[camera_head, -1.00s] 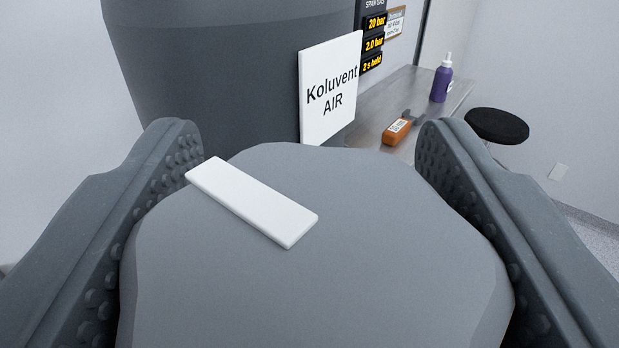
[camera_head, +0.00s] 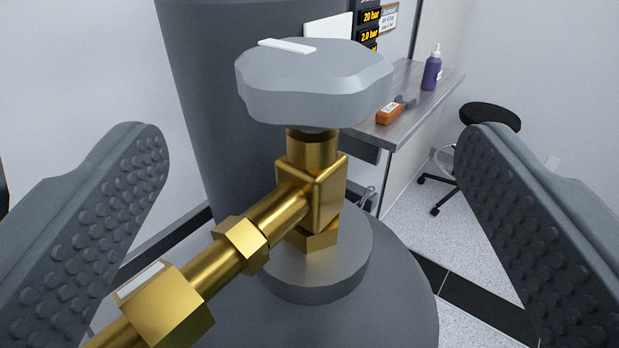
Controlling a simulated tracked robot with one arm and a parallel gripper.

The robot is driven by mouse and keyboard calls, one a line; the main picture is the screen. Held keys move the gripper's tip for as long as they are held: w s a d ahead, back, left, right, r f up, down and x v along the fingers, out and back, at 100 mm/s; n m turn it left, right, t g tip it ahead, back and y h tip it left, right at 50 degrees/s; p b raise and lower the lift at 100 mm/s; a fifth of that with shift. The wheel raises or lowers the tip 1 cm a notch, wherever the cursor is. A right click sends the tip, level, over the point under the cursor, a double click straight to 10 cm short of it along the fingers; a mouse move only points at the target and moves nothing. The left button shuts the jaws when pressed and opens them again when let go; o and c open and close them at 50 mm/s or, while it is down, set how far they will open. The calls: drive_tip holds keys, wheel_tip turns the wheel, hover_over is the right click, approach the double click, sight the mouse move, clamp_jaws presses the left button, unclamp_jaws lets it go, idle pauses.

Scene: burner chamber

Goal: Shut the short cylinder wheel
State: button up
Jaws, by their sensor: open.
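The grey wheel (camera_head: 315,85) with a white bar on its top sits on a brass valve (camera_head: 312,190) above the shoulder of the short grey cylinder (camera_head: 345,310). My gripper (camera_head: 315,160) is open. One finger is at the left and the other at the right, with wide gaps to the wheel and valve. The wheel stands above and beyond the fingertips in the picture, apart from both. The lower part of the cylinder is out of view.
A brass pipe (camera_head: 205,285) runs from the valve to the lower left. A tall grey cylinder (camera_head: 215,110) stands behind. A metal bench (camera_head: 400,125) holds an orange tool (camera_head: 389,112) and a purple bottle (camera_head: 432,72). A black stool (camera_head: 490,117) stands at the right.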

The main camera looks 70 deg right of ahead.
drive_tip(key=shift+v, duration=2.15)
drive_tip(key=s+r+n+t+y, duration=0.4)
drive_tip(key=s+r+n+y, duration=0.2)
drive_tip(key=s+r+n, duration=0.15)
drive_tip(key=s+a+f+n+t+y+p, duration=0.1)
drive_tip(key=s+a+f+n+t+y, duration=0.1)
drive_tip(key=s+a+n+t+y, duration=0.2)
drive_tip(key=s+a+n+y, duration=0.2)
drive_tip(key=s+a+y, duration=0.2)
drive_tip(key=s+y, duration=0.2)
drive_tip(key=shift+a+f+t+y, duration=0.15)
drive_tip(key=shift+t+y, duration=0.15)
